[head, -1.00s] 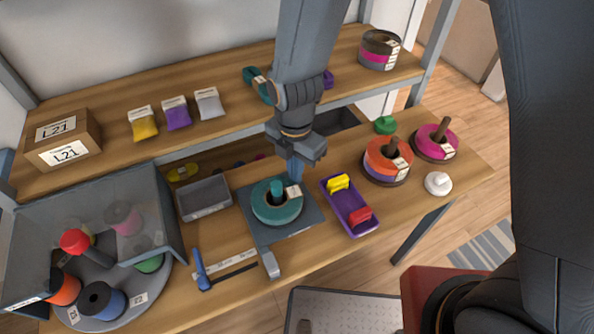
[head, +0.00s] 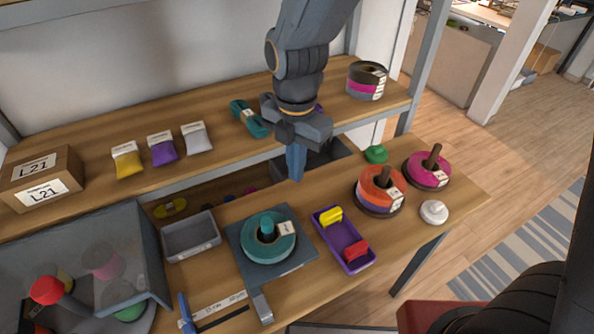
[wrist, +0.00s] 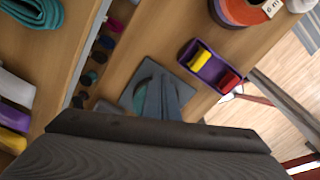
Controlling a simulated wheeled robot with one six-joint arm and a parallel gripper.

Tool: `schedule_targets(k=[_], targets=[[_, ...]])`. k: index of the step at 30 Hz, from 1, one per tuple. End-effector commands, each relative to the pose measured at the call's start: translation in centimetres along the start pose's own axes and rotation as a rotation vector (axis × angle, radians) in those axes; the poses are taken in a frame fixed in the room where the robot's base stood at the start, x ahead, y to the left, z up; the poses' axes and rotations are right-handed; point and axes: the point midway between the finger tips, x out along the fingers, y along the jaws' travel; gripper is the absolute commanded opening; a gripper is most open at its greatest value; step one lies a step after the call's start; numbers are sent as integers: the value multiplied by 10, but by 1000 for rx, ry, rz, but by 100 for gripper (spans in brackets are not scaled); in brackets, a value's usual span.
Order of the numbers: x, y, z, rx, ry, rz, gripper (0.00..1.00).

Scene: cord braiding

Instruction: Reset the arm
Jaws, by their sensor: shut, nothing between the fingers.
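My gripper (head: 295,163) is shut and empty. In the head view it hangs above the bench, behind and slightly right of the teal spool (head: 268,238) on its grey square plate (head: 295,262). It is apart from the spool. In the wrist view the closed fingers (wrist: 162,100) point down toward the grey plate (wrist: 180,85) and hide most of the teal spool (wrist: 142,92).
A purple tray (head: 357,266) with a yellow and a red piece lies right of the plate. Orange (head: 380,190) and magenta (head: 428,170) spools stand on pegs further right. A grey bin (head: 190,237) is left. The shelf (head: 220,112) runs behind my gripper.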

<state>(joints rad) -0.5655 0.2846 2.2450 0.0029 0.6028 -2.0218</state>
Motion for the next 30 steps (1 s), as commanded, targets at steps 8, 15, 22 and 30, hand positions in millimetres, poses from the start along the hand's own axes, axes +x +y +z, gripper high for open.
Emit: schedule_targets(k=[8, 15, 22, 30], targets=[[-3, -4, 4, 45, -1, 1, 0], [-7, -46, 37, 555, -7, 19, 0], [-11, -104, 69, 1245, -8, 47, 0], [-13, -172, 90, 2035, 5, 86, 0]])
